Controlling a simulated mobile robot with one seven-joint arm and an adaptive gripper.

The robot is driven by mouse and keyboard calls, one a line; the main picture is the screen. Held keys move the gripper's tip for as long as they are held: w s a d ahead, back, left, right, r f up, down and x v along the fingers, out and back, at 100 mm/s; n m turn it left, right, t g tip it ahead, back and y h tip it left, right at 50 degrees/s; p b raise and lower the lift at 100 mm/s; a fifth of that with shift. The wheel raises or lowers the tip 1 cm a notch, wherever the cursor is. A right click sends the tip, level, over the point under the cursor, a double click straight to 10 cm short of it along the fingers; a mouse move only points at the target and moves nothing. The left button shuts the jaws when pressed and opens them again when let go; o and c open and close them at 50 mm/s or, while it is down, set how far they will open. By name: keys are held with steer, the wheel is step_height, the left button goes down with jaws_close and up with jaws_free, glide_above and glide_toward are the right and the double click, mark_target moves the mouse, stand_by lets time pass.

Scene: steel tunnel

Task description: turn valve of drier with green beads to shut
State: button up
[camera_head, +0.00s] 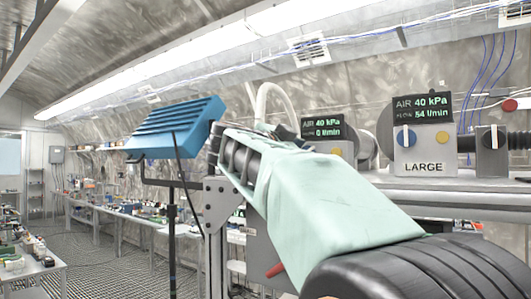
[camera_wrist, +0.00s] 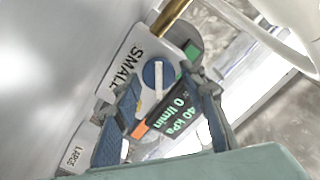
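No drier with green beads can be made out in either view. In the wrist view, my gripper (camera_wrist: 162,84) has its two blue-grey fingers spread apart, with nothing between them that they touch clearly. Between and beyond the fingertips is a round blue knob (camera_wrist: 150,74) with a white bar handle, on a white panel marked SMALL (camera_wrist: 122,68). I cannot tell the distance to it. In the head view, my arm hides the gripper and most of the SMALL panel. At the right a valve with a white upright handle (camera_head: 494,137) sits on a grey block.
The LARGE panel (camera_head: 424,168) has a blue knob and a display reading 54 l/min. The other display (camera_head: 322,128) reads 0 l/min. A shelf (camera_head: 465,186) runs below. A blue finned panel (camera_head: 178,126) on a black stand is left of my arm. The aisle floor (camera_head: 112,262) is clear.

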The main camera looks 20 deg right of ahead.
steer(key=shift+o, duration=0.3)
steer(key=shift+a, duration=0.1)
steer(key=v, duration=0.7)
steer(key=shift+s+a, duration=0.15)
steer(key=shift+s, duration=0.05)
steer(key=n+b, duration=0.1)
steer(key=n, duration=0.2)
steer(key=shift+s+a+f+b, duration=0.15)
steer(key=shift+a+f+b, duration=0.05)
steer(key=shift+a+b, duration=0.15)
steer(key=n, duration=0.1)
steer(key=a+n+b, duration=0.1)
steer(key=n, duration=0.1)
steer(key=shift+s, duration=0.2)
steer(key=n, duration=0.2)
steer(key=n+b, duration=0.1)
steer(key=n, duration=0.1)
steer(key=a+n+b, duration=0.1)
steer(key=shift+s+n, duration=0.4)
steer(key=p+x, duration=0.1)
steer(key=x, duration=1)
steer(key=shift+r, duration=0.1)
